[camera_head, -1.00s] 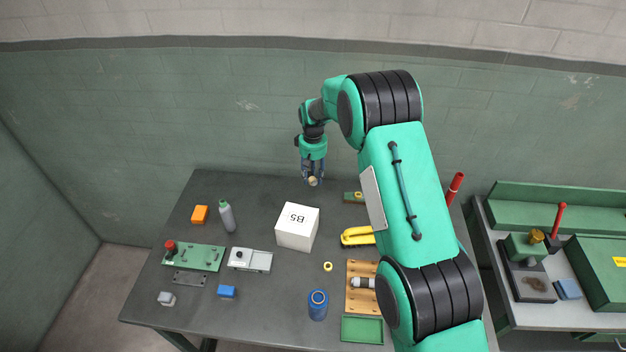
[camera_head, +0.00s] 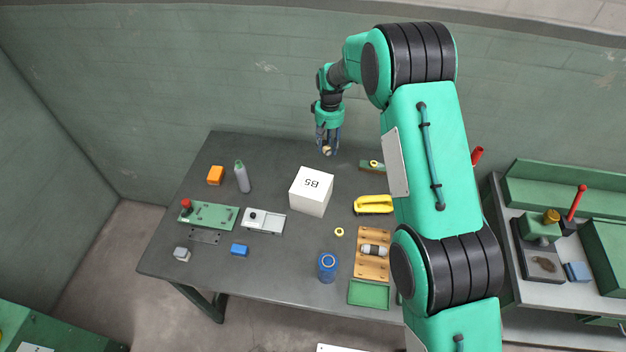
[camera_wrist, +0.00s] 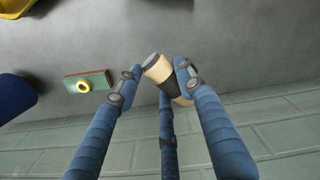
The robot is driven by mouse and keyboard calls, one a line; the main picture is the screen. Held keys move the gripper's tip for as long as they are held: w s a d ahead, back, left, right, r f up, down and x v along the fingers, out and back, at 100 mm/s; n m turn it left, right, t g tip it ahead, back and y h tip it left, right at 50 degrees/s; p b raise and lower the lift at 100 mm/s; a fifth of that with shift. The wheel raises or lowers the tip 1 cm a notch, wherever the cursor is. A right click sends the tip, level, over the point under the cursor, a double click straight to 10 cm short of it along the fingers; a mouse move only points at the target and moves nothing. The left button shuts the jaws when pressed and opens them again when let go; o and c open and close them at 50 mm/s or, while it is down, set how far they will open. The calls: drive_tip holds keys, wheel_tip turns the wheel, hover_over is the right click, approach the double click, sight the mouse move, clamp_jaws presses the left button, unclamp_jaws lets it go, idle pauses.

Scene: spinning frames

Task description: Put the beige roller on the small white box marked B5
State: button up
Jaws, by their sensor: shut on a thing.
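My gripper (camera_head: 328,150) is at the far edge of the table, beyond the white box. It is shut on the beige roller (camera_wrist: 155,67), which the wrist view shows between its blue fingers. The roller is beige with a dark band and a grey end, and lies tilted in the grip. In the head view only a small beige part of the roller (camera_head: 327,151) shows between the fingers. The small white box marked B5 (camera_head: 312,191) stands on the table, nearer the camera than my gripper. Its top is bare, and the roller is apart from it.
On the dark table (camera_head: 285,260) are a grey bottle (camera_head: 242,177), an orange block (camera_head: 216,175), a yellow-handled thing (camera_head: 374,204), a blue can (camera_head: 328,267) and a wooden rack (camera_head: 372,265) with a dark-banded roller. The wall (camera_head: 270,80) is close behind my gripper.

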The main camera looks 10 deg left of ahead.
drive_tip(key=s+r+m, duration=0.1)
drive_tip(key=s, duration=0.4)
drive_tip(key=s+r+m, duration=0.1)
drive_tip(key=s, duration=0.4)
drive_tip(key=s+r+m, duration=0.1)
drive_tip(key=s+r, duration=0.1)
drive_tip(key=s, duration=0.2)
drive_tip(key=shift+s+d, duration=0.4)
drive_tip(key=s+d+r+m, duration=0.1)
drive_tip(key=s+d+m, duration=0.2)
drive_tip(key=s, duration=1.4)
drive_tip(key=shift+s+d+r, duration=0.15)
drive_tip(key=shift+s+d, duration=0.1)
drive_tip(key=shift+d, duration=0.3)
drive_tip(key=shift+w+a, duration=0.1)
drive_tip(key=shift+w, duration=0.05)
drive_tip(key=p, duration=0.1)
hover_over(313, 187)
drive_tip(key=shift+w+f, duration=0.15)
drive_tip(key=shift+f, duration=0.6)
drive_tip(key=shift+f, duration=1.75)
drive_tip(key=shift+f, duration=0.1)
